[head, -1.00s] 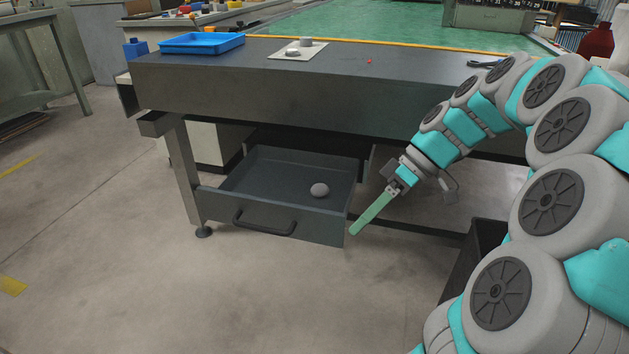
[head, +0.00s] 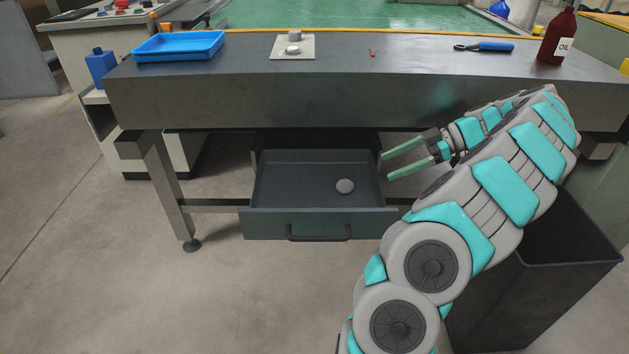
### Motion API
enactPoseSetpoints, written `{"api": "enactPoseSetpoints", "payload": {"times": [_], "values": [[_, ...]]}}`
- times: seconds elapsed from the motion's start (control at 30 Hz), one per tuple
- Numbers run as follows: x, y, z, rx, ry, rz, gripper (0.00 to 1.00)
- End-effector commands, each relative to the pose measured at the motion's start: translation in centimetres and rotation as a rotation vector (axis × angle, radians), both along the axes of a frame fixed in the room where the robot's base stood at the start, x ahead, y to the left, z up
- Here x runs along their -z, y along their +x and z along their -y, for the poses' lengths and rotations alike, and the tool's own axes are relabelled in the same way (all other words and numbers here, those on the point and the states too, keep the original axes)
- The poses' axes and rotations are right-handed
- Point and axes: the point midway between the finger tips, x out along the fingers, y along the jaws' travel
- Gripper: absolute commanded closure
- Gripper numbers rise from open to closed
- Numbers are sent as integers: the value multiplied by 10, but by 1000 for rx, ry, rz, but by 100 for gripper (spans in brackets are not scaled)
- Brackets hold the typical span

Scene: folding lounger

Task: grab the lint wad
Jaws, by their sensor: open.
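The lint wad is a small grey rounded lump (head: 345,186) lying inside the open drawer (head: 290,223) under the workbench, right of the drawer's middle. My gripper (head: 386,165) is just right of the drawer in the picture, below the bench edge. Its two green fingers are apart and point left, with nothing between them. The gripper is apart from the lump, and the lump is in clear view.
The workbench (head: 330,85) overhangs the drawer. On it are a blue tray (head: 150,47), a light plate (head: 279,52) with grey pieces, a small red item (head: 372,54), a blue-handled tool (head: 494,46) and an oil bottle (head: 556,40). A dark bin (head: 540,295) stands at right.

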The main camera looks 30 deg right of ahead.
Motion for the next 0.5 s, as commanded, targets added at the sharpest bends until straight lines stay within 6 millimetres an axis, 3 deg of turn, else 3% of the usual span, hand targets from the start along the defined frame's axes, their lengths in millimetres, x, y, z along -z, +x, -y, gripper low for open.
{"api": "enactPoseSetpoints", "payload": {"times": [0.17,0.5], "values": [[3,-3,6,5,-6,23,12],[18,13,-21,3,-5,19,12]]}}
